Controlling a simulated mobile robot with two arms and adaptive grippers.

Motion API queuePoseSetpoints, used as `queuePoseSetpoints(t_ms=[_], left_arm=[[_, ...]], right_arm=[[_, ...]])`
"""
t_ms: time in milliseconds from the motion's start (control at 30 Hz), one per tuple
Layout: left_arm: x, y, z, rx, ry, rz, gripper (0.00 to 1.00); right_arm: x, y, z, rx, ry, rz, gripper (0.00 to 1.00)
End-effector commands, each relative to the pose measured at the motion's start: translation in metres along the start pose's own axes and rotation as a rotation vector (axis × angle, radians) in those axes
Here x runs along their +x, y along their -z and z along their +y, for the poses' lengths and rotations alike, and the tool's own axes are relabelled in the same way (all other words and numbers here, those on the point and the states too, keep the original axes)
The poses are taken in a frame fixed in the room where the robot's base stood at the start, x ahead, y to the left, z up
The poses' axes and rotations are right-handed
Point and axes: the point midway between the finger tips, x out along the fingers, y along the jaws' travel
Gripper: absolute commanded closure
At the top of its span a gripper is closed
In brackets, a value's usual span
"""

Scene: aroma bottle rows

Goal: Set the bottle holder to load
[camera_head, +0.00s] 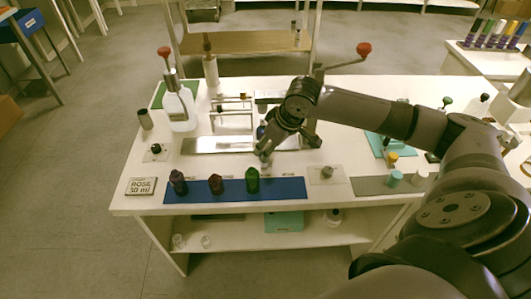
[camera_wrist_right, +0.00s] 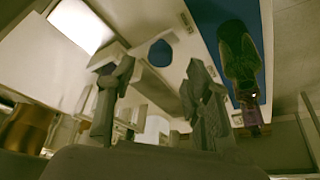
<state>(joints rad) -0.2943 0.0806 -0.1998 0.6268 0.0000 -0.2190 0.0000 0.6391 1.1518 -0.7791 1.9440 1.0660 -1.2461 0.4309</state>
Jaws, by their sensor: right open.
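My right gripper (camera_head: 266,158) hangs over the middle of the white table, above the rear edge of the blue mat. In the right wrist view its two grey fingers (camera_wrist_right: 160,105) are spread with nothing held between them. Beyond the fingers is a white fixture with a round blue part (camera_wrist_right: 160,53), which may be the bottle holder. In the head view a bit of blue (camera_head: 261,131) shows beside the gripper, mostly hidden by my arm. I cannot read any load mark. My left gripper is not in view.
A blue mat (camera_head: 290,188) at the front holds a dark purple bottle (camera_head: 178,183), a red bottle (camera_head: 215,184) and a green bottle (camera_head: 252,180). A label card (camera_head: 141,186) lies at left. A white jug (camera_head: 181,108) and a white rack (camera_head: 231,115) stand behind.

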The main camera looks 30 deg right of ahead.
Motion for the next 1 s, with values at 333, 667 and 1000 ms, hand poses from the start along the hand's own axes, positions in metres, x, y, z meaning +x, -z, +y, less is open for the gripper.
queuePoseSetpoints(t_ms=[333,667,1000], left_arm=[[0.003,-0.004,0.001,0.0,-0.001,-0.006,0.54],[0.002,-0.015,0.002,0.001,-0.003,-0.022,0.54],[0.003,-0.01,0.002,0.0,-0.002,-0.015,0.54]], right_arm=[[0.041,0.0,0.0,0.0,0.0,0.0,0.55],[0.043,0.0,0.0,-0.001,0.0,0.0,0.56],[0.043,0.0,0.0,-0.001,0.0,0.0,0.79]])
